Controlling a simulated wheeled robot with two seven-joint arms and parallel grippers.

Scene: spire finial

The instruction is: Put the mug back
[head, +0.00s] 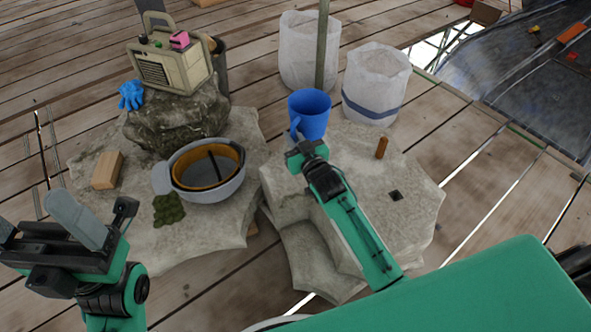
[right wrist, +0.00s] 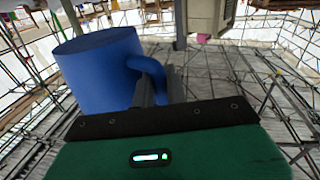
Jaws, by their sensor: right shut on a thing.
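The blue mug (head: 311,115) is upright at the far edge of the pale right-hand stone block (head: 345,160), in front of a pole. I cannot tell whether its base touches the stone. My right gripper (head: 304,153) is shut on the mug's handle. In the right wrist view the mug (right wrist: 95,75) fills the left side, and the fingers (right wrist: 158,90) meet at its handle. My left gripper (head: 68,235) is at the lower left with its fingers wide apart. A grey flat piece shows between them; I cannot tell what it is.
A grey bucket (head: 232,188) with a sieve-like insert stands on the left stone. A radio-like box (head: 172,68) and blue gloves (head: 131,95) are on a dark rock. White sacks (head: 375,85) stand behind the mug. A small brown cylinder (head: 382,147) and a square hole (head: 396,195) are right of it.

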